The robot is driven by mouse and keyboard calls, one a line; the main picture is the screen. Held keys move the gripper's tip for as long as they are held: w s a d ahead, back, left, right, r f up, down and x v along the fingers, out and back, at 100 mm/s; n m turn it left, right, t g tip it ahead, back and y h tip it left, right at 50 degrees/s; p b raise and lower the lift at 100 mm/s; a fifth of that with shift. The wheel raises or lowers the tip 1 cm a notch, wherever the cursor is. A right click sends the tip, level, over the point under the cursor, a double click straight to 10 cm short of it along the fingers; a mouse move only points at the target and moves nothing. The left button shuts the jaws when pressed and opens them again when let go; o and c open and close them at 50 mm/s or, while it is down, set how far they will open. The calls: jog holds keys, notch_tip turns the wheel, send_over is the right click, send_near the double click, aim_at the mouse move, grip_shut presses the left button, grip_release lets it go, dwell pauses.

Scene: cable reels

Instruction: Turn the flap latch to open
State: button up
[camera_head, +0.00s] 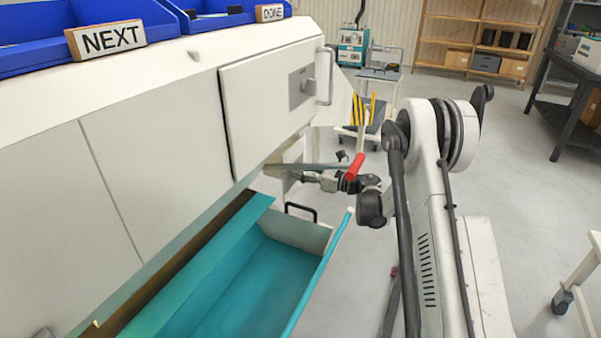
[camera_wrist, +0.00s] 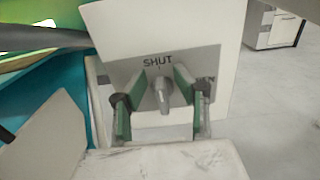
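In the wrist view, a white flap (camera_wrist: 215,25) carries a grey plate (camera_wrist: 203,62) marked SHUT at the top, with a partly hidden word ending in "EN" at the right. The grey latch knob (camera_wrist: 163,92) stands upright, in line with the SHUT mark. My gripper (camera_wrist: 160,95) is open, with one green-padded finger at each side of the knob and visible gaps between pads and knob. In the head view, my gripper (camera_head: 298,175) is low beside the end of the cabinet; the knob there is too small to make out.
A teal drawer (camera_head: 250,285) stands open below the white cabinet (camera_head: 165,170). A bar with a red grip (camera_head: 355,167) passes close to my gripper. The cabinet door above has its own latch plate (camera_head: 297,95) and handle (camera_head: 329,75).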

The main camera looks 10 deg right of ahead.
grip_shut()
jog(key=shift+f+m, duration=0.1)
jog(key=shift+m, duration=0.5)
jog(key=m, duration=0.1)
jog(key=m+b, duration=0.1)
jog(key=m, duration=0.1)
jog(key=shift+w+d+f, duration=0.1)
jog(key=shift+w+d, duration=0.1)
jog(key=m, duration=0.1)
jog(key=m+b, duration=0.1)
jog(key=m, duration=0.1)
jog(key=shift+w+d+f+m, duration=0.15)
jog(key=shift+w+f+m, duration=0.05)
jog(key=shift+m, duration=0.1)
jog(key=m, duration=0.3)
jog(key=f+m+b, duration=0.1)
jog(key=m, duration=0.6)
jog(key=shift+w+d+f+b, duration=0.1)
jog(key=shift+w+f+b, duration=0.15)
jog(key=shift+b, duration=0.1)
